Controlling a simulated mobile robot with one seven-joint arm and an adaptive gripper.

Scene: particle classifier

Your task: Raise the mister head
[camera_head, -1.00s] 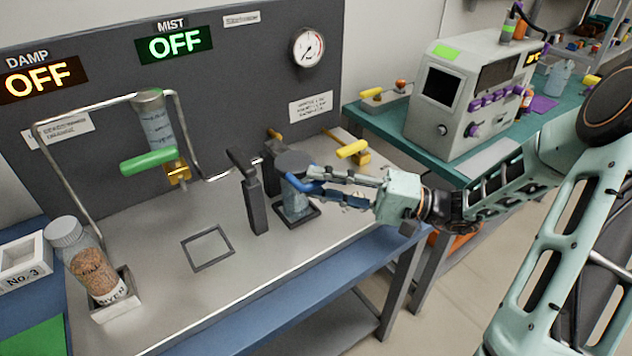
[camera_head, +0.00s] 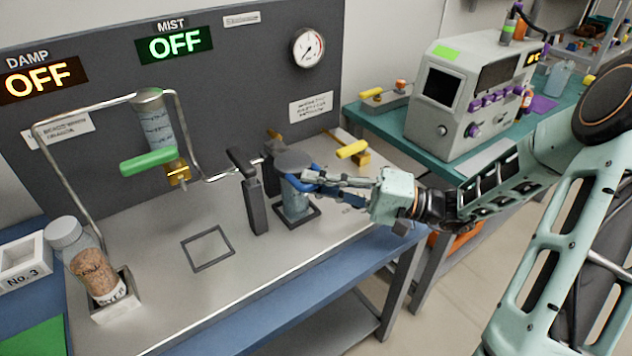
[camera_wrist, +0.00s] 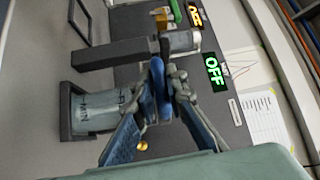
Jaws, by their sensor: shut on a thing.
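The mister head shows as a grey round cap (camera_head: 293,160) with a blue handle (camera_head: 300,184) on its front side. It sits at the top of a clear bluish canister (camera_head: 294,204), which stands in a dark square frame. I cannot tell whether cap and canister touch. My gripper (camera_head: 318,182) comes from the right and is shut on the blue handle. In the wrist view the blue handle (camera_wrist: 158,88) is between the fingertips, and the labelled canister (camera_wrist: 98,112) lies to their left. The fingers hide part of the handle.
A dark post with a lever (camera_head: 254,195) stands close left of the canister. A yellow-handled valve (camera_head: 352,149) is behind my gripper. An empty square frame (camera_head: 208,248) lies on the bench. A green handle (camera_head: 148,161) hangs left. The bench front is clear.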

